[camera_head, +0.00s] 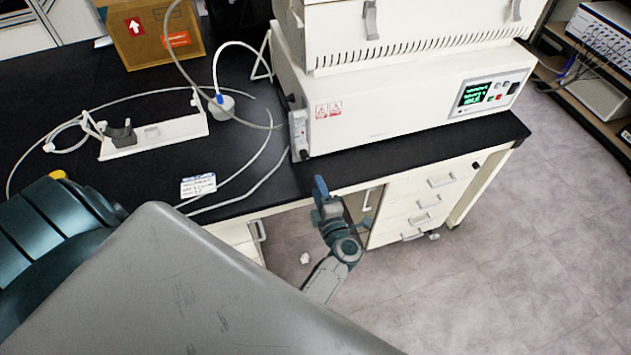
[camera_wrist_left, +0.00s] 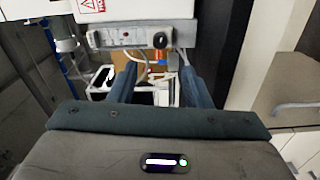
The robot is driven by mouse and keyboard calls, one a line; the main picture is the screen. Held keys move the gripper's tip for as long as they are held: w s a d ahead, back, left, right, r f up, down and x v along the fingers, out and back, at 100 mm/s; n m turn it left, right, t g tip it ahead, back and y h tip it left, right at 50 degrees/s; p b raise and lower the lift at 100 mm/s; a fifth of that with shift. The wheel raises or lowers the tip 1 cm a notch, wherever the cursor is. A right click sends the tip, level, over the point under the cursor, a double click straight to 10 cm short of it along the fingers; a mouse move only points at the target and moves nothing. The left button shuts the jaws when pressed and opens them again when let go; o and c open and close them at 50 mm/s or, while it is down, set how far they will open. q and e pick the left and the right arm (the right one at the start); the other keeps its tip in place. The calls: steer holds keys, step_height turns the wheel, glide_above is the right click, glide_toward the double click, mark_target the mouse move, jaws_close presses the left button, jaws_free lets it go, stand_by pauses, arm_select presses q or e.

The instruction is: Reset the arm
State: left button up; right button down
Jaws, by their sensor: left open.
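My left gripper (camera_head: 340,200) is in front of the bench's front edge in the head view, beside the drawers and apart from the freeze dryer. In the left wrist view its two blue fingers (camera_wrist_left: 158,80) stand apart with nothing between them. The white freeze dryer (camera_head: 400,105) stands on the black bench with its green display lit. Its side panel with a black knob (camera_wrist_left: 158,40) shows ahead of the fingers in the left wrist view. A large grey part of my own body covers the lower left of the head view. My right gripper is not in view.
The black bench (camera_head: 100,85) carries a white holder (camera_head: 155,135), a small flask (camera_head: 222,105) with tubing, a label card (camera_head: 198,185) and a cardboard box (camera_head: 152,35). White drawers (camera_head: 425,200) stand under the bench. A shelf (camera_head: 600,100) is at far right; the floor between is clear.

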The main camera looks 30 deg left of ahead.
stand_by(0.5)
arm_select(q)
steer(key=s+d+f+m+h+b, duration=0.1)
steer(key=s+d+f+m+h, duration=0.2)
steer(key=f+m, duration=0.5)
steer(key=s+f+m+h+b, duration=0.2)
steer(key=s+f+m+h, duration=0.25)
steer(key=f, duration=0.85)
steer(key=s+d+f+m+h+b, duration=0.1)
steer(key=s+d+f+m+h, duration=0.2)
steer(key=f+m, duration=0.5)
steer(key=s+a+f+m+g, duration=0.2)
steer(key=s+f, duration=0.5)
steer(key=s, duration=0.4)
steer(key=s+a+f+m+g+h+b, duration=0.1)
steer(key=s+a+f+m+g, duration=0.1)
steer(key=s+a+f+g, duration=0.2)
steer(key=s+a+f+m+g+h+b, duration=0.1)
steer(key=s+a+f+m+g, duration=0.1)
steer(key=s+f, duration=0.8)
steer(key=s+a+g, duration=0.1)
steer(key=s+g, duration=0.1)
steer(key=s, duration=0.6)
steer(key=shift+a+f+g, duration=0.3)
steer(key=shift+a+f, duration=0.05)
